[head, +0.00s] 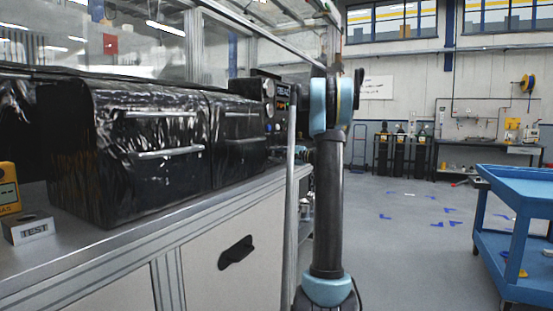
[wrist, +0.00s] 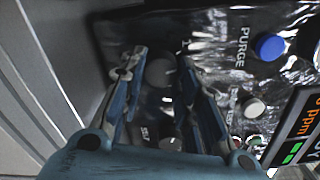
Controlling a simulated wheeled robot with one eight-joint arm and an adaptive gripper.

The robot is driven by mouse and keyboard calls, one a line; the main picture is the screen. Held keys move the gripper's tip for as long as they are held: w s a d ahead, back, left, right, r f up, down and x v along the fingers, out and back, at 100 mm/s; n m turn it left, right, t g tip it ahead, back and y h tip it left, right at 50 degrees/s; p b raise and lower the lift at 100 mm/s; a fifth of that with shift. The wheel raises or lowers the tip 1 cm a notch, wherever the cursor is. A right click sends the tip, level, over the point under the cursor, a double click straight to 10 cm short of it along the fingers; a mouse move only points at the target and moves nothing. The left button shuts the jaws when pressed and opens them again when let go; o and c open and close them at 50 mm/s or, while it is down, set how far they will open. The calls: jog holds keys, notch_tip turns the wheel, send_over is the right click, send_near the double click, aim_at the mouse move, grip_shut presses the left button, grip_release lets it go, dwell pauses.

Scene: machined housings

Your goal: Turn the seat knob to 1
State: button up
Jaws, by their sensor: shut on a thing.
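In the wrist view my gripper (wrist: 160,66) reaches over a black glossy control panel, one finger on each side of a dark grey round knob (wrist: 161,74). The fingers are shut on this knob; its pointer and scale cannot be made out. A second grey knob (wrist: 171,145) lies between the finger bases, beside a partly hidden label that seems to start with "SE". I cannot read which knob is the seat knob. In the head view the panel (head: 268,92) stands beyond the black-wrapped housings, and my arm hides the gripper and knob.
A blue button (wrist: 269,47) marked PURGE, a pale button (wrist: 254,108) and a lit ppm display (wrist: 297,125) sit right of my fingers. In the head view, black-wrapped housings (head: 150,150) line the bench at left.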

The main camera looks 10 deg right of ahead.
jog(key=shift+s+a+n, duration=0.1)
jog(key=shift+n, duration=1.8)
jog(key=shift+f, duration=0.1)
jog(key=o, duration=1.1)
jog(key=shift+c, duration=0.2)
jog(key=shift+d, duration=0.2)
jog(key=v, duration=1.1)
jog(key=shift+s+d, duration=0.15)
jog(key=shift+d, duration=0.05)
